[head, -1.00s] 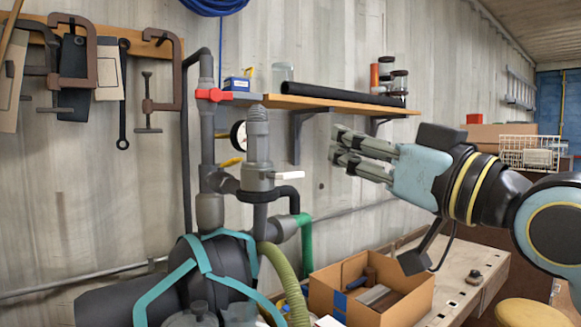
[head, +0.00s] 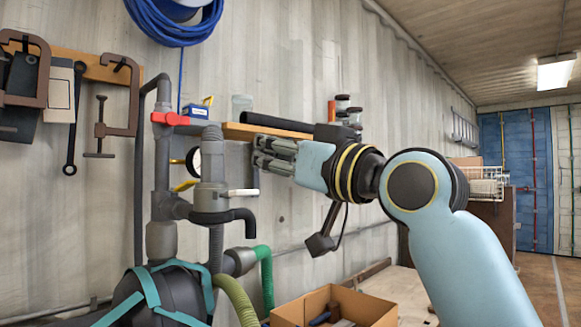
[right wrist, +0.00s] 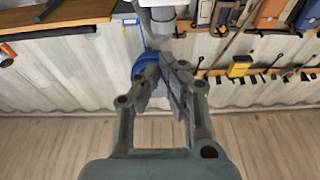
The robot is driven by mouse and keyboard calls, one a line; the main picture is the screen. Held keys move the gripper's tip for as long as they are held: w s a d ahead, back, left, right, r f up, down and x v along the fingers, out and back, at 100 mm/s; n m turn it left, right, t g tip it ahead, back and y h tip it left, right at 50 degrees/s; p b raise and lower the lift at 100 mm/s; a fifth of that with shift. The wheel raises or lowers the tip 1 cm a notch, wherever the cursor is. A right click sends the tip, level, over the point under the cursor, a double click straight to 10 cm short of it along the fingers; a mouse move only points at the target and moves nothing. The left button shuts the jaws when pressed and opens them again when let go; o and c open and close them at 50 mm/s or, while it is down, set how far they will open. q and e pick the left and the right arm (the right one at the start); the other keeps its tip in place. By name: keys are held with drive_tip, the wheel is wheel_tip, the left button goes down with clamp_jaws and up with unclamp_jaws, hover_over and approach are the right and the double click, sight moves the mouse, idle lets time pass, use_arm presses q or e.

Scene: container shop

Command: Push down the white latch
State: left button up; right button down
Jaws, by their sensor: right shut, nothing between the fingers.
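The white latch (head: 243,192) is a short white lever. It sticks out level to the right from the grey fitting (head: 210,198) on the vertical pipe in the head view. My right gripper (head: 258,154) is shut and empty. In the head view its fingers point left, above and slightly right of the latch, with a visible gap. In the right wrist view the shut fingers (right wrist: 160,68) show below the grey pipe (right wrist: 160,12); I cannot clearly make out the latch there. My left gripper is not in view.
A red valve handle (head: 170,118) sits on the pipe at upper left. A wooden shelf (head: 238,131) with a black tube (head: 275,123) is behind my right gripper. A cardboard box (head: 333,295) stands below. A green hose (head: 266,275) hangs under the fitting.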

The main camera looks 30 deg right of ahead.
sight(234, 194)
drive_tip(key=w+f, duration=0.1)
drive_tip(key=w+a+f+p, duration=0.1)
drive_tip(key=w+f, duration=0.1)
drive_tip(key=shift+a+f, duration=0.1)
idle(0.3)
